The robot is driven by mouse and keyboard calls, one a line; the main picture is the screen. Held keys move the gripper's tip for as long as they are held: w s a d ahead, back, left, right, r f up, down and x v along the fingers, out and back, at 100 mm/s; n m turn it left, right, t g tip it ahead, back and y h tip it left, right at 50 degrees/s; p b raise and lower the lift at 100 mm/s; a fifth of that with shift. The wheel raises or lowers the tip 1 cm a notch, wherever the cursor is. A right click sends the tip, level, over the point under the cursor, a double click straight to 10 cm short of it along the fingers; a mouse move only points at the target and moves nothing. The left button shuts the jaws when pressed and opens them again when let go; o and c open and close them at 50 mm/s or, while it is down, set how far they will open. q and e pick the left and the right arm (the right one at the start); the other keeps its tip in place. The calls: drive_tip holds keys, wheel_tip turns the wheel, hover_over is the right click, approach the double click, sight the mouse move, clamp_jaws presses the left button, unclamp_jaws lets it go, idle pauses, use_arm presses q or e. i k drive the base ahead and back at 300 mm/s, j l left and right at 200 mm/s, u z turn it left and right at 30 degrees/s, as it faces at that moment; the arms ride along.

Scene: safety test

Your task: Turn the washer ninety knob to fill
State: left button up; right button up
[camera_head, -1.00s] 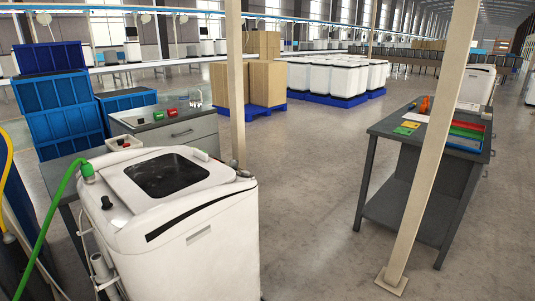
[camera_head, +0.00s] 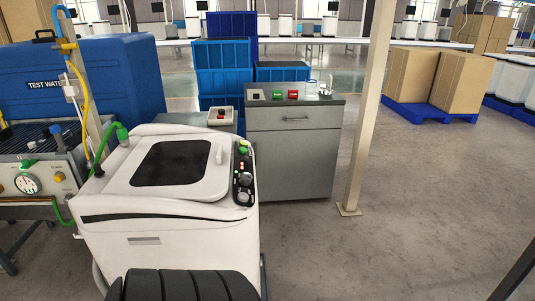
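A white top-loading washer (camera_head: 200,238) stands at the left centre, with a dark window in its closed lid (camera_head: 172,163). A black control panel (camera_head: 242,166) runs along the right side of its top. On the panel are a round dark knob (camera_head: 245,180), another round control (camera_head: 243,197) nearer the front, small red lights and a green button (camera_head: 243,149). The knob markings are too small to read, so I cannot tell its setting. Neither of my grippers is in view. A dark ribbed shape at the bottom edge hides the washer's lower front.
A test panel (camera_head: 38,184) with a gauge and a blue water tank (camera_head: 130,75) stand left of the washer. A green hose (camera_head: 108,140) joins the washer's back left. A grey cabinet (camera_head: 290,150) stands behind right, beside a beige post (camera_head: 366,110). The floor to the right is open.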

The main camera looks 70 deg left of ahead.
sight(246, 178)
drive_tip(key=i+u, duration=0.2)
drive_tip(key=u, duration=0.25)
drive_tip(key=i+u, duration=0.2)
drive_tip(key=u, duration=0.25)
drive_tip(key=i+l+u, duration=0.2)
drive_tip(key=u, duration=0.25)
drive_tip(key=i+l+u, duration=0.15)
drive_tip(key=u, duration=0.3)
drive_tip(key=i+l+u, duration=0.15)
drive_tip(key=l+u, duration=0.15)
drive_tip(key=u, duration=0.15)
